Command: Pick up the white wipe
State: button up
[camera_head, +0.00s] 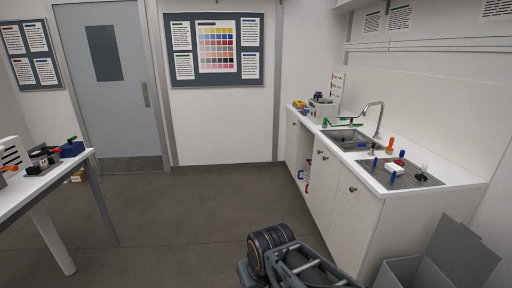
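A small white thing (393,168) lies on the grey ribbed draining area (418,182) of the counter, right of the sink. It may be the white wipe, but it is too small to tell for sure. A red item and blue items stand close around it. Part of my dark arm shows at the bottom middle, well apart from the counter. My gripper's fingers are not in view.
The white counter (455,176) along the right wall holds a sink (350,139), a tap (378,118) and an orange item (390,145). A grey open bin (402,271) stands at its near end. A white table (38,186) is at left. The middle floor is clear.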

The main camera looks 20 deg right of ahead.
aim_at(390, 167)
jog(key=z, duration=0.25)
jog(key=i, duration=2.25)
jog(key=z, duration=0.9)
jog(key=i, duration=1.1)
jog(key=z, duration=1.95)
jog(key=i, duration=0.85)
jog(key=z, duration=0.7)
